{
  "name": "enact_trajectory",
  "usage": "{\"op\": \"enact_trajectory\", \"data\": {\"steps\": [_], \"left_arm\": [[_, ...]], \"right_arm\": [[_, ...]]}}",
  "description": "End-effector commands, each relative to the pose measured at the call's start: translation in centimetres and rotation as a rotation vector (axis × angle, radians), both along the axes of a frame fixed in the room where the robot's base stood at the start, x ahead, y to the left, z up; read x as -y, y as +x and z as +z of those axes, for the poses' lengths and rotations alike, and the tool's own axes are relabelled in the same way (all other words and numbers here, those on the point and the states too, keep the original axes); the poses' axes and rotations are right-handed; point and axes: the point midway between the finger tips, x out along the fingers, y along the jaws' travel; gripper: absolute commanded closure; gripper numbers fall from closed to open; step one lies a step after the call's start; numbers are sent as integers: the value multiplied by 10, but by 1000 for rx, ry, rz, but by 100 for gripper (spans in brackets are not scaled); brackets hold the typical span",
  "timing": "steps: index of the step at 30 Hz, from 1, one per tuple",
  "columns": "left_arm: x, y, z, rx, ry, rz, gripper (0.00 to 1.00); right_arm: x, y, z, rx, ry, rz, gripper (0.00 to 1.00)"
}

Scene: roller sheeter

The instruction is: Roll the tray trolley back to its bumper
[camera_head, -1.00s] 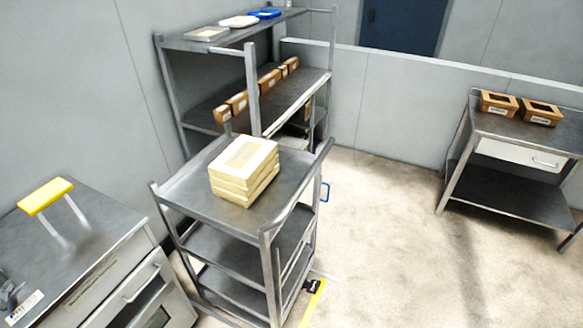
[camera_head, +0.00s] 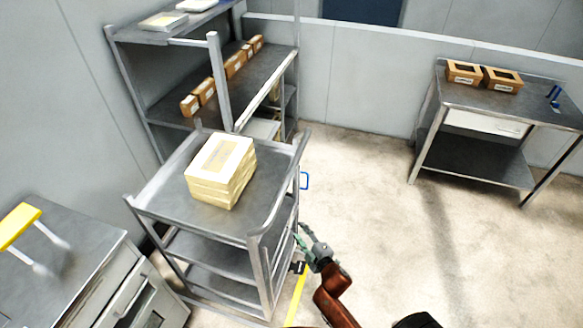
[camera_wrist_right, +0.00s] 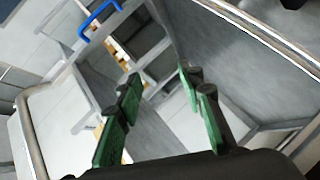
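The tray trolley (camera_head: 272,209) is a grey metal cart with several shelves, standing beside the left bench and in front of the rack. A stack of pale yellow boxes (camera_head: 221,172) sits on its top. My right gripper (camera_head: 302,236) is low beside the trolley's right side. In the right wrist view its green fingers (camera_wrist_right: 162,105) are apart, with grey metal surfaces beyond them; I see nothing clamped. A small black block (camera_head: 297,267) lies by a yellow floor strip (camera_head: 297,300) at the trolley's foot; I cannot tell if it is the bumper. My left gripper is out of view.
The rack (camera_head: 213,85) holds brown boxes. A bench (camera_head: 100,255) stands left, a table (camera_head: 470,170) right. The floor (camera_head: 375,200) between trolley and table is clear.

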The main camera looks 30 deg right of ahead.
Motion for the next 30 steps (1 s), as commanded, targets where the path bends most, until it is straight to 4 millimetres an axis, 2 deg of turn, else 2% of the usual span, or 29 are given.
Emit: {"op": "enact_trajectory", "data": {"steps": [1,3,6,9,10,13,20,25,30], "left_arm": [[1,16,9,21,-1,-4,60],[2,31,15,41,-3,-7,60],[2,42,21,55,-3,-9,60],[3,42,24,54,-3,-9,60],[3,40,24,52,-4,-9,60],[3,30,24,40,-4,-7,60],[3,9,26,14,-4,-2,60],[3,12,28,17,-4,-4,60],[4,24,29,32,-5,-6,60]], "right_arm": [[-1,9,61,81,-61,16,65],[-2,14,127,175,-145,30,65],[-5,12,201,280,-244,37,65],[-8,7,248,347,-308,39,65],[-9,5,258,361,-321,38,65],[-10,5,276,387,-346,37,65],[-8,34,284,394,-353,38,65],[-5,60,286,392,-351,37,65],[-3,75,287,390,-350,37,65]]}}
